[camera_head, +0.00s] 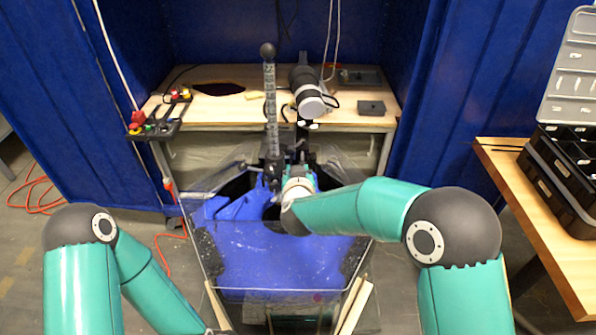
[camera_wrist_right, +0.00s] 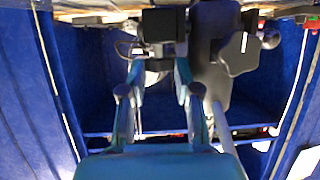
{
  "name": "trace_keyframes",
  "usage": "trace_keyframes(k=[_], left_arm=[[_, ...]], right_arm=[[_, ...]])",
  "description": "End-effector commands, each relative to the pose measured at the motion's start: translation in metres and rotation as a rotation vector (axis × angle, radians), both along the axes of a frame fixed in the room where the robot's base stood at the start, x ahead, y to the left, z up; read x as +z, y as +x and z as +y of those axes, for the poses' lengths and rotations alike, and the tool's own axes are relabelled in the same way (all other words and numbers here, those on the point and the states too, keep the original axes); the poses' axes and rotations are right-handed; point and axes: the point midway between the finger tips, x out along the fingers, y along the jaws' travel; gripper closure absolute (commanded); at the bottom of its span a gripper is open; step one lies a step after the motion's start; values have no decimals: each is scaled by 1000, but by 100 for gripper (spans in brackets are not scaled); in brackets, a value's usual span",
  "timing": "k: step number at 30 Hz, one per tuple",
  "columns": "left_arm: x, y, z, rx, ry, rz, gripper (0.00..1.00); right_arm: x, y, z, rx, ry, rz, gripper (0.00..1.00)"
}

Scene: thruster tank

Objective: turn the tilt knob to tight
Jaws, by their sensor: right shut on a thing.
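The thruster motor stands on the tank (camera_head: 290,260) of blue water, with its black tiller (camera_head: 268,100) and grey shaft pointing up. My right gripper (camera_head: 288,165) reaches to the black clamp bracket at the tank's far rim; the arm hides much of it. In the right wrist view my right gripper (camera_wrist_right: 160,72) has its two teal fingers on either side of a small dark part (camera_wrist_right: 158,50), which I take to be the tilt knob. Its tight or loose setting cannot be read. A dark lobed knob (camera_wrist_right: 240,54) sits apart, right of the fingers.
A side table (camera_head: 545,215) with an open organiser case (camera_head: 560,175) stands at the right.

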Motion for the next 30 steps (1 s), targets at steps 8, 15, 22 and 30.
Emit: trace_keyframes(k=[8,15,22,30], left_arm=[[0,0,0,0,0,0,60],[0,0,0,0,0,0,60],[1,0,0,0,0,0,60],[1,0,0,0,0,0,60]], right_arm=[[0,0,0,2,0,-1,43],[0,0,1,4,-1,0,43],[2,-6,1,4,-1,1,43],[16,-38,-1,4,-1,0,43]])
